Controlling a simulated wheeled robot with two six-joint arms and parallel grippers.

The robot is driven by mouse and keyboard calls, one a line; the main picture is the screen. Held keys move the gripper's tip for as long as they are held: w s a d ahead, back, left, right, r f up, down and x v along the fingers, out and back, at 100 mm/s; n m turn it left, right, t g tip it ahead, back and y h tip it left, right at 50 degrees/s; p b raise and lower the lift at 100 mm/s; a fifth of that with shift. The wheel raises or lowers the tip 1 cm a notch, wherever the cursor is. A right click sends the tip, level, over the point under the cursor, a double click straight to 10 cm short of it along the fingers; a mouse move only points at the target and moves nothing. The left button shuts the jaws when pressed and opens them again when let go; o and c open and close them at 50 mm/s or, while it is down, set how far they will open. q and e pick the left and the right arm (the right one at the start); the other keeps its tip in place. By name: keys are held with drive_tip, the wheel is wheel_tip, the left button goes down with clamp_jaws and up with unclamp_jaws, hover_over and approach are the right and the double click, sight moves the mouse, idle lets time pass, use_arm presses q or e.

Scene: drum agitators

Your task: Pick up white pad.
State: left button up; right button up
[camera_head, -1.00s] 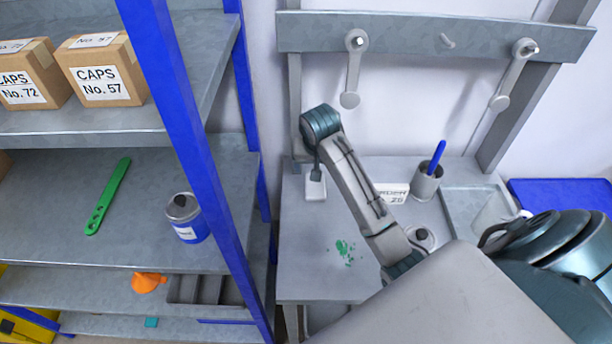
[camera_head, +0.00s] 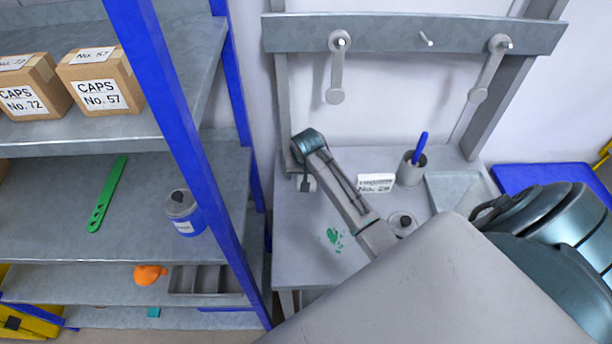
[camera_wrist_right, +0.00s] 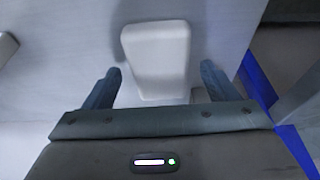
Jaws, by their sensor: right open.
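The white pad (camera_wrist_right: 157,58) is a pale block with rounded corners. In the right wrist view it lies between and ahead of the fingers of my right gripper (camera_wrist_right: 160,70), which is open with a gap on both sides. In the head view the pad (camera_head: 312,184) is small, at the back left of the grey table, partly hidden by my right gripper (camera_head: 305,182) just above it. Whether the fingers reach down beside the pad cannot be told. My left gripper is not in view.
The grey table (camera_head: 300,255) bears a green stain, a label block (camera_head: 375,183), a cup with a blue pen (camera_head: 410,172) and a round lidded item (camera_head: 402,223). A blue-posted shelf (camera_head: 180,130) stands close on the left. A rail with hanging levers (camera_head: 410,35) is behind.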

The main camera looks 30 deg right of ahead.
drive_tip(key=shift+c, duration=1.1)
drive_tip(key=c, duration=0.8)
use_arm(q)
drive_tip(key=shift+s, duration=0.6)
use_arm(e)
drive_tip(key=shift+c, duration=0.2)
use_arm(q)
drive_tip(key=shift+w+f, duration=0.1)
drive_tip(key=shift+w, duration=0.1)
use_arm(e)
drive_tip(key=shift+r+b, duration=0.45)
wheel_tip(320, 180, up, 2)
drive_tip(key=shift+r+b, duration=0.15)
drive_tip(key=shift+b, duration=0.75)
drive_tip(key=s+b, duration=0.1)
drive_tip(key=s, duration=0.4)
drive_tip(key=s+a+r+b, duration=0.1)
drive_tip(key=s+b, duration=0.1)
drive_tip(key=s, duration=0.3)
drive_tip(key=s+b, duration=0.1)
drive_tip(key=s, duration=0.4)
drive_tip(key=shift+s+a+r, duration=0.15)
drive_tip(key=shift+a+r, duration=0.1)
drive_tip(key=shift+r, duration=0.05)
use_arm(q)
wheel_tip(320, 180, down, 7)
drive_tip(key=shift+b, duration=0.3)
use_arm(e)
drive_tip(key=shift+s+r, duration=0.1)
drive_tip(key=shift+s, duration=0.25)
